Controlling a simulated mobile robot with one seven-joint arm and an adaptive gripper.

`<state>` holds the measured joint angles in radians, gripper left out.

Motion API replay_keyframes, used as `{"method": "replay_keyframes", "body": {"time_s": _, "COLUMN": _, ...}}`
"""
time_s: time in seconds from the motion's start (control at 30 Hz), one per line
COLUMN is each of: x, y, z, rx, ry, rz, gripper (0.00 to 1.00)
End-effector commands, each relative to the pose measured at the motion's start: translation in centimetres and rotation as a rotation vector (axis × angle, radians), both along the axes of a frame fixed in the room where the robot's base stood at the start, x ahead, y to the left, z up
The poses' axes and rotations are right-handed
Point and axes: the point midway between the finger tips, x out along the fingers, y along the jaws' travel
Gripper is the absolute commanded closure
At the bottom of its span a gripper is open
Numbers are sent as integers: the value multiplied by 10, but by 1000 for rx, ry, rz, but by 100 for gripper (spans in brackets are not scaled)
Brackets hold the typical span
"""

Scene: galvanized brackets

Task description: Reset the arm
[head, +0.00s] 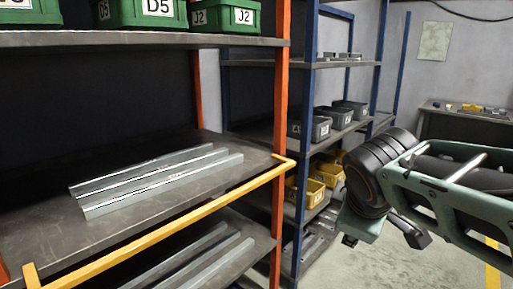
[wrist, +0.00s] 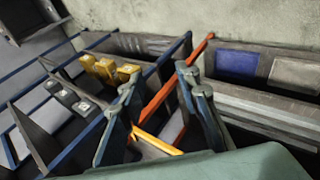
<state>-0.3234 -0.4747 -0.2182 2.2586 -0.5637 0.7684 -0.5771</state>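My arm comes in from the right of the head view, bent in front of the far shelving; my gripper's fingers cannot be made out clearly there. In the wrist view my gripper (wrist: 158,78) has its two teal fingers spread apart, with nothing held between them. Shelving shows behind the gap. Long galvanized brackets (head: 160,180) lie side by side on the middle shelf of the orange rack, apart from my arm. More brackets (head: 205,262) lie on the shelf below, partly hidden.
A yellow rail (head: 180,222) runs along the orange rack's front edge. Green bins (head: 226,17) stand on its top shelf. Blue shelving behind holds grey bins (head: 309,127) and yellow bins (head: 308,192). A workbench (head: 466,115) stands at the far right. Some floor (head: 440,263) is clear below my arm.

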Motion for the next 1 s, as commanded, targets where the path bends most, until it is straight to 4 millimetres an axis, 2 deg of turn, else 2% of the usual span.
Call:
{"method": "replay_keyframes", "body": {"time_s": 0.03, "x": -24, "y": 3, "z": -10, "rx": 120, "ry": -1, "rz": -114, "gripper": 70}}
{"method": "replay_keyframes", "body": {"time_s": 0.1, "x": -52, "y": 13, "z": -24, "rx": 279, "ry": 5, "rz": -266, "gripper": 70}}
{"method": "replay_keyframes", "body": {"time_s": 0.2, "x": -85, "y": 30, "z": -41, "rx": 473, "ry": 16, "rz": -464, "gripper": 70}}
{"method": "replay_keyframes", "body": {"time_s": 0.37, "x": -128, "y": 59, "z": -66, "rx": 735, "ry": 38, "rz": -761, "gripper": 70}}
{"method": "replay_keyframes", "body": {"time_s": 0.43, "x": -127, "y": 61, "z": -42, "rx": 746, "ry": 43, "rz": -768, "gripper": 70}}
{"method": "replay_keyframes", "body": {"time_s": 0.67, "x": -126, "y": 61, "z": 10, "rx": 741, "ry": 44, "rz": -762, "gripper": 70}}
{"method": "replay_keyframes", "body": {"time_s": 1.0, "x": -126, "y": 61, "z": 101, "rx": 740, "ry": 44, "rz": -760, "gripper": 70}}
